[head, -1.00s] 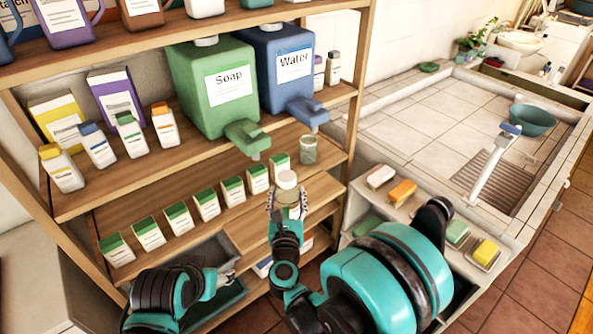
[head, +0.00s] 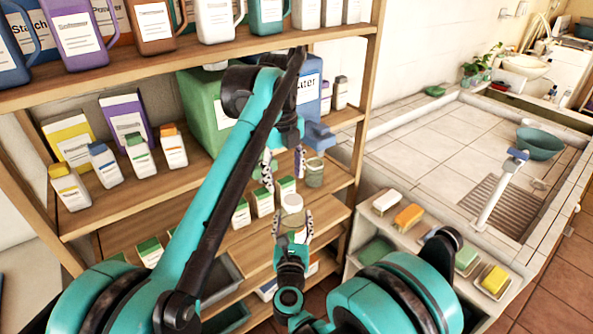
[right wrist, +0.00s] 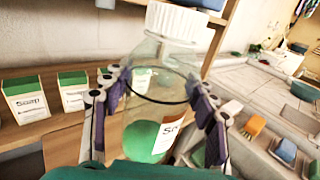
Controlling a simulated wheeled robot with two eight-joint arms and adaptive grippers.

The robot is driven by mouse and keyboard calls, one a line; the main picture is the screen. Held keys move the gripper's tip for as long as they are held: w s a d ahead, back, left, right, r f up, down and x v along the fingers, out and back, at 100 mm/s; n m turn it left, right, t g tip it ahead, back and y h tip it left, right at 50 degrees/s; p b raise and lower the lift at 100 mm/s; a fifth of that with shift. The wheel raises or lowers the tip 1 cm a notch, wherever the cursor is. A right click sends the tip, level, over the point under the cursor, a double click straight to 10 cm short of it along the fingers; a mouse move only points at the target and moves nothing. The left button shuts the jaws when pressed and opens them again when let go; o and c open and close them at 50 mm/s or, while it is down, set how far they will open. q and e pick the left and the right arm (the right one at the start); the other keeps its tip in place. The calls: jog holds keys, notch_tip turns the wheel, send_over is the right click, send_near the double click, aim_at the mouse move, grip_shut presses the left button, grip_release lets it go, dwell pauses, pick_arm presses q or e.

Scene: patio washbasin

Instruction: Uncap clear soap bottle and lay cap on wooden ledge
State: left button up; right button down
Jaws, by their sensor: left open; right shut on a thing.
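The clear soap bottle (right wrist: 157,90) shows in the right wrist view, upright, with green liquid at the bottom and a partly hidden label. Its white ribbed cap (right wrist: 177,20) is on top; the cap also shows in the head view (head: 292,202). My right gripper (head: 293,222) is shut around the bottle's body, with a finger on either side. My left gripper (head: 283,166) is open and empty, above the cap and apart from it, fingers pointing down. The wooden ledge (head: 322,215) of the lower shelf lies bare just right of and behind the bottle.
Several small green-topped soap boxes (head: 263,203) stand behind the bottle. A green soap dispenser (head: 203,105) and a blue water dispenser (head: 318,125) stand above, partly hidden by my left arm. A small cup (head: 314,173) stands near the shelf's right end. Soap bars (head: 408,216) lie right.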

aim_at(296, 199)
pick_arm(q)
jog(key=d+m, duration=0.1)
jog(key=w+d+m, duration=0.1)
jog(key=shift+w+d+m+g, duration=0.1)
jog(key=shift+m+g, duration=0.2)
jog(key=shift+m, duration=0.1)
jog(key=shift+w+d+f+m, duration=0.15)
jog(key=shift+d+f+m, duration=0.15)
jog(key=shift+m, duration=0.3)
notch_tip(296, 199, down, 8)
jog(key=shift+r, duration=0.2)
jog(key=shift+c, duration=0.2)
